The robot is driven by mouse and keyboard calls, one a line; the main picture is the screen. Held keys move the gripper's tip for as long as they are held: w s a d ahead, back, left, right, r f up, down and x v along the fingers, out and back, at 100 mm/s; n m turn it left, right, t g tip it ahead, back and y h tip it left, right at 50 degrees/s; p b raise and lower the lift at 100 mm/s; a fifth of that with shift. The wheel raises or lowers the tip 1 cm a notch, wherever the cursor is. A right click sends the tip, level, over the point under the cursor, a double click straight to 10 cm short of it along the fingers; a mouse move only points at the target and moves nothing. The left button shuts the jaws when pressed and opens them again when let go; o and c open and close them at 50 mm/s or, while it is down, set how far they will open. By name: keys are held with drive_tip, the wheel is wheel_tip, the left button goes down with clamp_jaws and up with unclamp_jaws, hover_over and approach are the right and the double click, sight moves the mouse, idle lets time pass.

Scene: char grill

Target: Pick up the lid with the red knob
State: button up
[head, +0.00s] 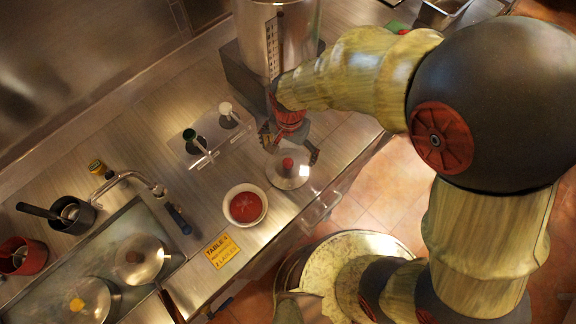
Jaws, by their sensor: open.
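The lid with the red knob (284,180) is a round, shiny metal disc lying on the steel counter near its front edge. Its red knob (288,163) stands up at the middle. My gripper (289,152) is directly above the lid, with one finger on each side of the knob. The fingers are spread and apart from the knob as seen from here. The far side of the lid is partly hidden by my gripper. I cannot tell the exact height of the fingertips over the lid.
A white bowl of red sauce (245,205) sits left of the lid. A clear stand (215,140) with green and white pump tops is behind it. A tall metal dispenser (250,75) stands behind my gripper. A sink (125,225) holds lidded pots. A yellow sign (222,251) lies near the edge.

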sight(289, 162)
drive_tip(key=f, duration=0.4)
drive_tip(key=f+b, duration=0.1)
drive_tip(key=f, duration=0.1)
drive_tip(key=shift+s+a+f, duration=0.1)
drive_tip(key=shift+s+f, duration=0.15)
drive_tip(key=shift+c, duration=0.9)
drive_tip(key=c, duration=1)
drive_tip(key=shift+s+f, duration=0.1)
drive_tip(key=shift+s, duration=0.1)
drive_tip(key=c, duration=0.6)
drive_tip(key=shift+c, duration=0.2)
